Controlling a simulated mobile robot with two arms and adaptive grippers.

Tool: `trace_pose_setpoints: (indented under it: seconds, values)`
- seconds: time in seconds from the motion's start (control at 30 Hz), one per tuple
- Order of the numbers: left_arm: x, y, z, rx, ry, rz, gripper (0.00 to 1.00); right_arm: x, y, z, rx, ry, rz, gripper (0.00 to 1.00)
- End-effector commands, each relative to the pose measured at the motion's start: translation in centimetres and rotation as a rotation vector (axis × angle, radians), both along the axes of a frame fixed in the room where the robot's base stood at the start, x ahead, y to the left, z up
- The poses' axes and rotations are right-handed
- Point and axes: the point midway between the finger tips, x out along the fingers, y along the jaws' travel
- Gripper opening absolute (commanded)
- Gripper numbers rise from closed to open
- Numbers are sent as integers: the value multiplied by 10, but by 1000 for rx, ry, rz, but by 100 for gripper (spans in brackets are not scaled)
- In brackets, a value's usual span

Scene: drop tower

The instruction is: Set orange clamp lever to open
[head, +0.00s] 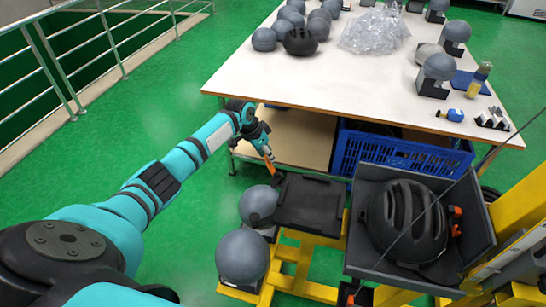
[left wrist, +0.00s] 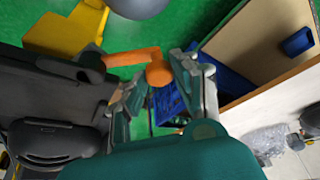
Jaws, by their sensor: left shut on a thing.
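The orange clamp lever (head: 268,153) shows as a small orange piece at the far end of my left arm, by the black platform's (head: 311,204) left back corner. In the left wrist view the orange lever (left wrist: 130,57) runs sideways, with a round orange end on its right. My left gripper (head: 265,147) is shut on the lever. In the left wrist view its fingers (left wrist: 138,64) lie on either side of the lever, hiding part of it. My right gripper is in neither view.
A black helmet (head: 407,222) lies in a dark tray (head: 364,190) on a yellow frame. Grey balls (head: 241,256) stand left of the platform. A blue crate (head: 398,157) is under the white table (head: 300,75), behind the platform.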

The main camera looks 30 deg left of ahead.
Motion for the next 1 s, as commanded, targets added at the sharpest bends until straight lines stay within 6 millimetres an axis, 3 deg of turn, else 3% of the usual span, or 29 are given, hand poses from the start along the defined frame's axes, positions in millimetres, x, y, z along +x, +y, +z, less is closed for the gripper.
trace_pose_setpoints:
  seconds: [0.7, 0.73, 0.87, 1.0]
  values:
    - [0, 4, 1, 1, -2, -67, 0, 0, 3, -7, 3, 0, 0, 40]
    - [0, 4, 1, 1, -2, -66, 31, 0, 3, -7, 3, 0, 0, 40]
    - [0, 4, 1, 1, -2, -66, 48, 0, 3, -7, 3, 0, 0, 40]
    - [0, 4, 0, 0, 0, -66, 50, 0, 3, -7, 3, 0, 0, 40]
